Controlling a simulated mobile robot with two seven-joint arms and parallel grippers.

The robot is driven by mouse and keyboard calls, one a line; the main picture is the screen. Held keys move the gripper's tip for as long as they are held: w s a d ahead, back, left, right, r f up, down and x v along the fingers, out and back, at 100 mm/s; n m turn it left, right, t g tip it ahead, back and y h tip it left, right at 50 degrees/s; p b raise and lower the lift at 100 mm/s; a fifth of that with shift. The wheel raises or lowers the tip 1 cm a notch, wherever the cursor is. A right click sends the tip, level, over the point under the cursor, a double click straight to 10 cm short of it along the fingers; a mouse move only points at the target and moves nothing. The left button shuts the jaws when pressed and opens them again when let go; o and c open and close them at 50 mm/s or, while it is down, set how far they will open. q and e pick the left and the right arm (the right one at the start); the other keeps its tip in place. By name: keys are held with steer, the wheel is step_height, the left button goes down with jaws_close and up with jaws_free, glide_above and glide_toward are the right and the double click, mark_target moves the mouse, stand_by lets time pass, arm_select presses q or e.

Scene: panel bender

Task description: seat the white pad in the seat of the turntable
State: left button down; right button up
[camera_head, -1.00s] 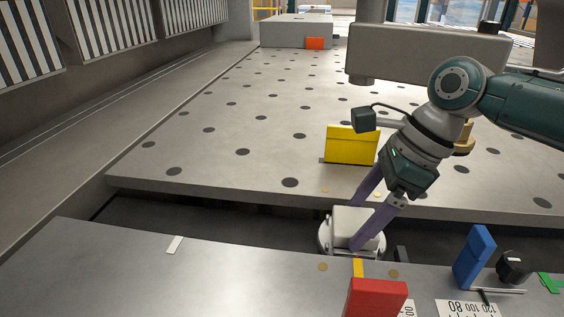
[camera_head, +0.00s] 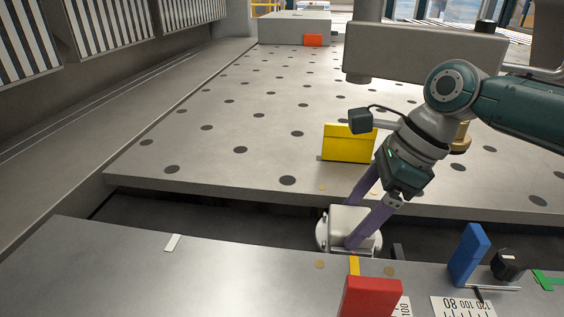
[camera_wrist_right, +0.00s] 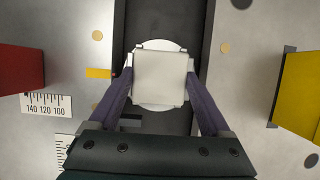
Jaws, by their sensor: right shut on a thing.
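The white pad (camera_head: 352,218) is a squarish block between the fingers of my right gripper (camera_head: 361,216), low over the dark gap between the two tables. The right gripper (camera_wrist_right: 159,82) is shut on the pad, which also shows in the right wrist view (camera_wrist_right: 160,78). The round turntable (camera_head: 376,243) is whitish and lies directly under the pad; its rim also shows around the pad in the right wrist view (camera_wrist_right: 158,106). The pad hides the seat, so I cannot tell if the pad touches it. My left gripper is not in view.
A yellow block (camera_head: 347,144) stands on the perforated table behind. A red block (camera_head: 371,298) and a blue block (camera_head: 467,254) stand on the front table with a black knob (camera_head: 508,264) and printed scales (camera_head: 463,307).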

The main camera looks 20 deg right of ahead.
steer(key=shift+s+d+f, duration=0.15)
steer(key=shift+d+f, duration=0.05)
steer(key=shift+f, duration=0.25)
steer(key=o, duration=1)
steer(key=shift+o, duration=1.4)
steer(key=w+p+v, duration=0.1)
steer(key=p+v, duration=0.1)
steer(key=v, duration=0.8)
steer(key=shift+r, duration=0.45)
steer(key=shift+s+a, duration=0.1)
